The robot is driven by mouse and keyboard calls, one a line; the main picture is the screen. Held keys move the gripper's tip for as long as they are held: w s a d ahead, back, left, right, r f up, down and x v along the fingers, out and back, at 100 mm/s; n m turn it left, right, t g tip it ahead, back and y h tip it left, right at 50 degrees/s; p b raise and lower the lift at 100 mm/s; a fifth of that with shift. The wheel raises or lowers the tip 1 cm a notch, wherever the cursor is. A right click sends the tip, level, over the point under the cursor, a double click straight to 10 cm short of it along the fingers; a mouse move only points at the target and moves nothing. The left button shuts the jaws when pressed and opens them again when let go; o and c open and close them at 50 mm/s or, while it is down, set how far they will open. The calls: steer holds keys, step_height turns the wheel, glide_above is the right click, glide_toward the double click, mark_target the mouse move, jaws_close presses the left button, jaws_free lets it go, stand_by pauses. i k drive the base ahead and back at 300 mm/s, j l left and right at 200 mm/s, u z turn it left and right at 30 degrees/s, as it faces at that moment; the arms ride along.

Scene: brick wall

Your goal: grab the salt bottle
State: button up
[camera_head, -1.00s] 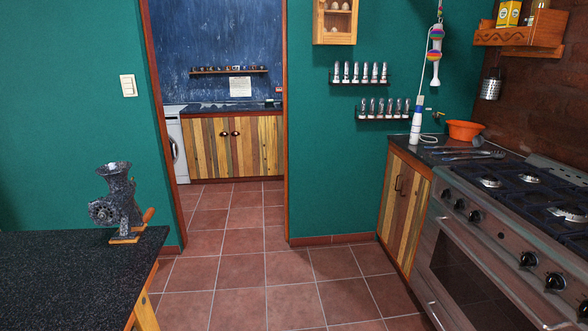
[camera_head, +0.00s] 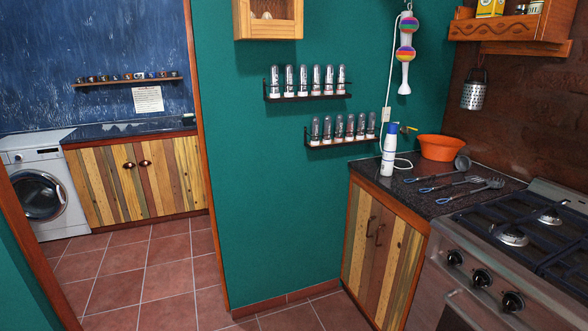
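A tall white bottle with a blue band (camera_head: 389,150) stands upright on the dark counter, near its front left corner. It is the likely salt bottle, but its label is too small to read. Several small clear-topped bottles (camera_head: 340,129) stand on the lower wall rack, and more (camera_head: 302,80) stand on the upper rack. My gripper is not in view.
An orange bowl (camera_head: 441,147) and several dark utensils (camera_head: 457,186) lie on the counter (camera_head: 400,190), right of the bottle. A stove (camera_head: 500,270) stands at right. The tiled floor (camera_head: 160,285) is clear. A doorway opens at left.

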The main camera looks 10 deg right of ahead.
mark_target(391, 142)
steer(key=i+z, duration=0.35)
steer(key=i, duration=0.2)
steer(key=i+j+z, duration=0.35)
steer(key=i, duration=0.15)
steer(key=i+z, duration=0.1)
steer(key=z, duration=0.3)
steer(key=i+j+z, duration=0.2)
steer(key=j+z, duration=0.25)
steer(key=j, duration=0.15)
steer(key=i+j+z, duration=0.2)
steer(key=j, duration=0.15)
steer(key=k, duration=0.05)
